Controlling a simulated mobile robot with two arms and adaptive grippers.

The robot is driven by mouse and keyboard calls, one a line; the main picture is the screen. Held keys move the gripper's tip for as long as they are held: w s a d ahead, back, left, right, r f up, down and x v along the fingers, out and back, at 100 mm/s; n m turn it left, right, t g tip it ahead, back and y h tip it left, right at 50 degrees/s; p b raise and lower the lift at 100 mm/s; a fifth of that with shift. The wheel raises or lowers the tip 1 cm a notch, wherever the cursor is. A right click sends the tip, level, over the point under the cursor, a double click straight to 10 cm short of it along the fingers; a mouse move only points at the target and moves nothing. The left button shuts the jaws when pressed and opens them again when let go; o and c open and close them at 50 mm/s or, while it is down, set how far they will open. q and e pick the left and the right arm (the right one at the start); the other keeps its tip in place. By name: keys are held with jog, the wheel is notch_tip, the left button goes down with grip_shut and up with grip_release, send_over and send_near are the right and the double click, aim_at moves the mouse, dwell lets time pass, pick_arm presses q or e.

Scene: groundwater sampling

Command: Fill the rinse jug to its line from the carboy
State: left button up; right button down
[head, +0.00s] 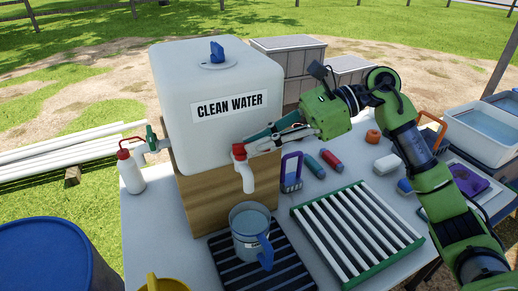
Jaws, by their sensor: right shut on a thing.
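The carboy (215,118), a large white tank labelled CLEAN WATER, stands on a wooden block (215,200). A white tap (247,178) with a red handle (239,151) sticks out of its front. My right gripper (248,145) comes in from the right and is shut on the red tap handle. The rinse jug (246,235), clear with a blue handle (267,256), stands upright on a black slatted tray (225,262) below the spout. Its inside looks bluish, but I cannot make out the water level or the line. No stream shows clearly. My left gripper is out of view.
A white-framed rack with green ends (357,235) lies right of the jug. Behind it are a purple-handled item (291,172) and teal (315,166) and red (331,159) cylinders. A red-capped wash bottle (131,170) stands at left. A blue barrel (45,255) stands front left.

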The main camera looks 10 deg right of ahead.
jog(key=shift+w+n+g, duration=0.25)
jog(key=shift+n+g, duration=0.45)
jog(key=shift+g, duration=0.2)
jog(key=c, duration=2.2)
grip_release()
jog(key=shift+o, duration=0.2)
jog(key=shift+d, duration=0.1)
jog(key=v, duration=1.2)
jog(key=shift+w, duration=0.1)
